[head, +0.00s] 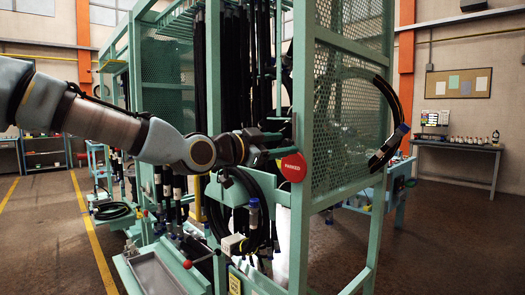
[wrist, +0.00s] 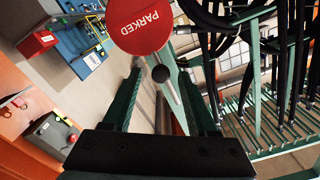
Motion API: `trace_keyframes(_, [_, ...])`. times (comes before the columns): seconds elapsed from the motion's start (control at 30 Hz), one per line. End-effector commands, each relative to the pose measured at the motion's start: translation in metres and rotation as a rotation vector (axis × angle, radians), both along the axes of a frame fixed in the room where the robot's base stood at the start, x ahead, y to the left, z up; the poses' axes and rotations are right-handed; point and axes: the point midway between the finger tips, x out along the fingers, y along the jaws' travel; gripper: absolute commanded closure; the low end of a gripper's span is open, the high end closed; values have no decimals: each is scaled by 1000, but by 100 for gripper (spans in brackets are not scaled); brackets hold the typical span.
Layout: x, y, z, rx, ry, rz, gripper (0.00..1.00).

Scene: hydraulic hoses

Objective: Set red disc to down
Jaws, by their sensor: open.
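The red disc (head: 293,166), marked PARKED in white, is at the front post of the green hose rack in the head view. My gripper (head: 276,145) is beside the disc's upper left in the head view. In the wrist view my gripper (wrist: 160,76) has two green fingers spread apart, with nothing held. A black round knob (wrist: 161,74) appears between the fingertips, below the disc; I cannot tell its depth or whether it joins the disc.
The green rack (head: 301,90) has mesh panels and many hanging black hoses. A looped hose (head: 388,125) sticks out at its right side. A grey tray (head: 160,275) and a red-knobbed lever (head: 187,264) are low in front. Open floor (head: 450,240) lies to the right.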

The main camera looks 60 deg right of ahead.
Motion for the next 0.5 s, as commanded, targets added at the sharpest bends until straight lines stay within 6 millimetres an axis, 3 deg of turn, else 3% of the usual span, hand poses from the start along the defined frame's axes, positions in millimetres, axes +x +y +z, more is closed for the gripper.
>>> trace_keyframes(0.3, [21, 50, -3, 1, -2, 3, 42])
trace_keyframes(0.5, [28, 71, -3, 2, -1, 1, 42])
